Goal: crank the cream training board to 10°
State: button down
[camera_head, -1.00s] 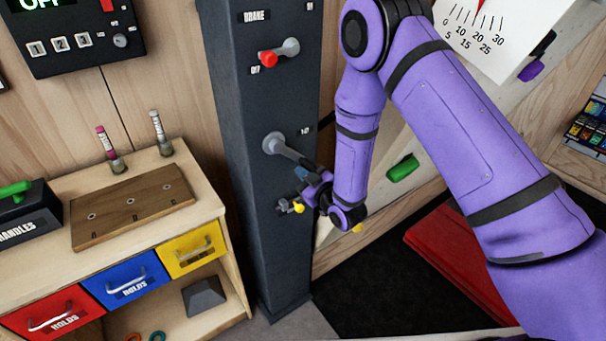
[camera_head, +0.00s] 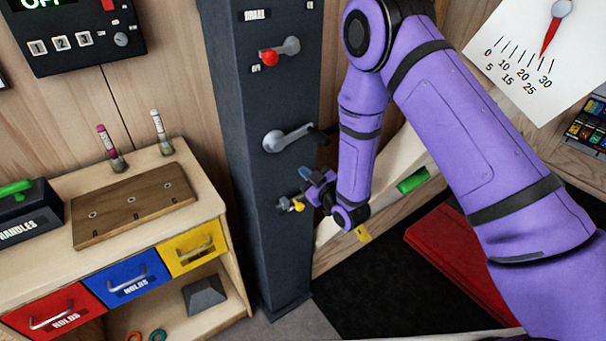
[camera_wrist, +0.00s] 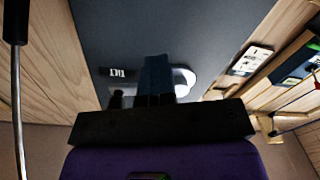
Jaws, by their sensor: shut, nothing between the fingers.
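The crank (camera_head: 275,141) is a grey lever on the dark column (camera_head: 262,225). Its arm points right and slightly up to a black handle (camera_head: 328,131), partly behind my arm. My gripper (camera_head: 305,172) is shut and empty, just below the crank arm and apart from the handle. In the wrist view, its blue fingers (camera_wrist: 157,78) stand before the column, partly covering the pale crank hub (camera_wrist: 184,80) beside a TILT label. The cream training board (camera_head: 398,152) is largely hidden by my arm. Its white gauge (camera_head: 510,40) has a red needle (camera_head: 550,38) pointing at roughly 25 to 30.
A red-knobbed brake lever (camera_head: 280,52) is above the crank. A wooden bench (camera_head: 190,180) with drawers stands left. A red pad (camera_head: 455,250) lies on the floor at right.

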jog(key=c, duration=1.8)
grip_release()
jog(key=o, duration=1)
jog(key=v, duration=1)
jog(key=shift+s+d, duration=0.2)
jog(key=shift+s, duration=0.15)
